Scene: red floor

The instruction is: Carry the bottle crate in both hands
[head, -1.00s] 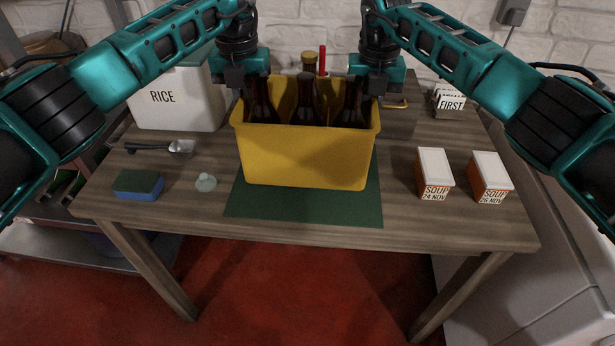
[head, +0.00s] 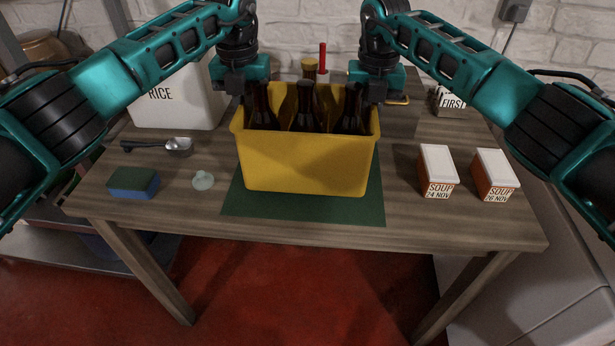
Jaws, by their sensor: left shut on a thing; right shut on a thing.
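The yellow bottle crate (head: 305,165) is upright over the green mat (head: 300,207) on the wooden table. My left gripper (head: 240,92) is shut at the crate's left end. My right gripper (head: 374,95) is shut at its right end. The fingertips are mostly hidden by the gripper bodies and crate walls. I cannot tell whether the crate's underside touches the mat.
A white rice bin (head: 180,105), a metal scoop (head: 178,145), a blue-green sponge (head: 133,184) and a pale small object (head: 202,180) lie left. Two soup boxes (head: 437,170) (head: 494,173) stand right. A red upright thing (head: 322,60) and a "FIRST" box (head: 450,101) are behind.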

